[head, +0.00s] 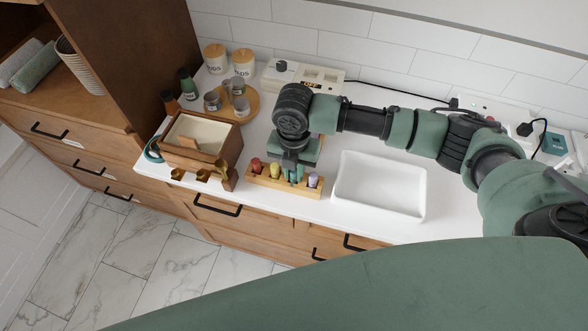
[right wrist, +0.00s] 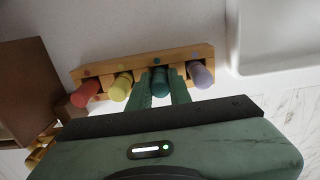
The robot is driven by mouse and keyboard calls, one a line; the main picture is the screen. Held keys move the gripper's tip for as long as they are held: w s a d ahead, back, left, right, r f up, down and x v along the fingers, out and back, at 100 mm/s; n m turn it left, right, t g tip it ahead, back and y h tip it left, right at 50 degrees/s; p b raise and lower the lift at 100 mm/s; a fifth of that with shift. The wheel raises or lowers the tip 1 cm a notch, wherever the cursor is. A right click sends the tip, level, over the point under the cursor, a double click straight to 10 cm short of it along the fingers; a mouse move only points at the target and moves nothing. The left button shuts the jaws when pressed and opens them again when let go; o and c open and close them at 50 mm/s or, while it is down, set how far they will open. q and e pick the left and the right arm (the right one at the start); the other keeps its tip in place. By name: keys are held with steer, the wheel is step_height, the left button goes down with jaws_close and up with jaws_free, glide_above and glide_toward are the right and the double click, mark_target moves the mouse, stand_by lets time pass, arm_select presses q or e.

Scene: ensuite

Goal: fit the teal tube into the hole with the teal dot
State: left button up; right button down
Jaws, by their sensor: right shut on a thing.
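A wooden rack (head: 262,182) stands on the white counter, and it also shows in the right wrist view (right wrist: 205,54). Coloured dots run along its back strip, with a teal dot (right wrist: 158,62) behind the teal tube. The teal tube (right wrist: 163,82) is in line with the rack's row, between the yellow and purple tubes. My right gripper (head: 294,176) points down over the rack, its fingers (right wrist: 165,88) shut on either side of the teal tube. The tube's lower end is hidden, so I cannot tell how deep it sits. My left gripper is not in view.
Red (right wrist: 86,92), yellow (right wrist: 120,88) and purple (right wrist: 201,75) tubes stand in the rack close by. A white basin (head: 380,186) is to the right. A wooden box (head: 200,140) and a round tray with jars (head: 250,112) are to the left.

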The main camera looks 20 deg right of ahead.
steer(key=c, duration=1.6)
jaws_free()
steer(key=shift+f, duration=0.1)
step_height(320, 180, up, 12)
steer(key=b, duration=0.2)
steer(key=shift+r+b, duration=0.2)
steer(key=shift+b, duration=0.1)
steer(key=shift+f, duration=0.1)
